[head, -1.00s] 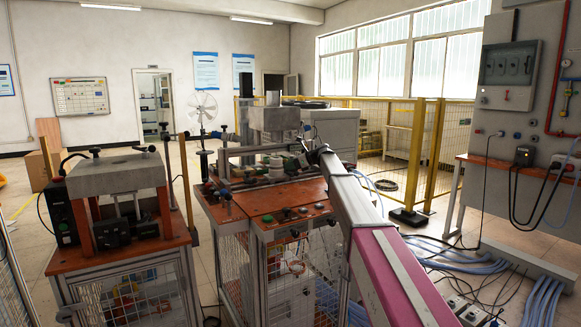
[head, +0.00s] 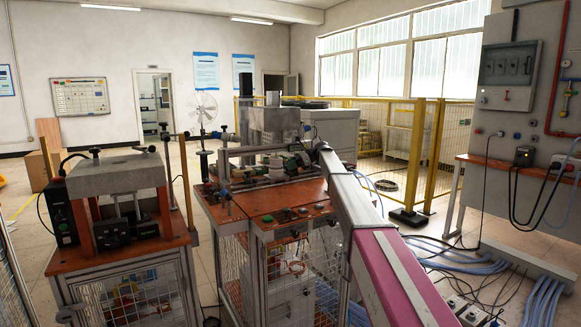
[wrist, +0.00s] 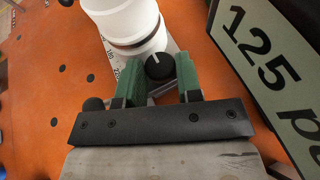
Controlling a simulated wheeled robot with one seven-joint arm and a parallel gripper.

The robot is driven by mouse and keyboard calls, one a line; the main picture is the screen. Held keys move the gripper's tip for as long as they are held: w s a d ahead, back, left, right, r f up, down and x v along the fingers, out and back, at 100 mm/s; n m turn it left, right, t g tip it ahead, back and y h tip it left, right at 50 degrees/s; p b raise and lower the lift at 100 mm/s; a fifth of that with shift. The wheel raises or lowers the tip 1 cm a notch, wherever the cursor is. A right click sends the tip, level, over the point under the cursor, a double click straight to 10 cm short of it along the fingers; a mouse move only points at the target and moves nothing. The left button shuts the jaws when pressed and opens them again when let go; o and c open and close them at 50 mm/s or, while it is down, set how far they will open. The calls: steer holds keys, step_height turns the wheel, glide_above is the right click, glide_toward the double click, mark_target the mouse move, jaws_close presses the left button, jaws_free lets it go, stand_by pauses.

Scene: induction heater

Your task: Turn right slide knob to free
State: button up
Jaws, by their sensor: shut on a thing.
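In the wrist view, a round black slide knob (wrist: 158,66) with a white pointer line sits at the foot of a white cylinder (wrist: 122,20). The line points up and slightly left. My gripper (wrist: 160,72) has green finger pads on both sides of the knob and is closed on it. The knob's lower side and the marks around it are partly hidden or too small to read. In the head view, my arm reaches over the middle workbench (head: 285,215), and the knob is too small to make out there.
An orange perforated plate (wrist: 45,70) fills the left of the wrist view. A dark-edged sign reading "125" (wrist: 265,50) stands close on the right. In the head view, a second bench with a grey block (head: 115,172) stands left, and yellow fencing (head: 415,150) stands behind.

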steer(key=o, duration=0.6)
steer(key=v, duration=1)
steer(key=shift+d, duration=0.45)
